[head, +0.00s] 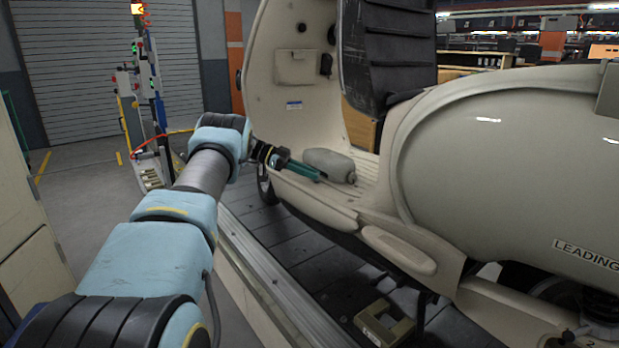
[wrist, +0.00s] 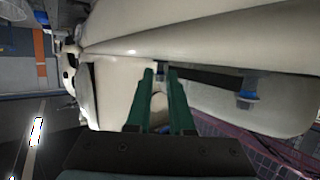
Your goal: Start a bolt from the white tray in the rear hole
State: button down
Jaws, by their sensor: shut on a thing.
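I cannot make out the rear hole or white tray.
The scooter stands over the dark slat conveyor (head: 262,225). A grey rounded lump (head: 328,163) lies on the footboard. A cream block (head: 385,325) sits on the slats below. A metal rail (head: 240,270) runs along the conveyor's near edge. A post with lights (head: 150,75) stands behind my arm.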

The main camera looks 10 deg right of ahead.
jog(key=shift+s, duration=0.1)
jog(key=c, duration=0.7)
grip_release()
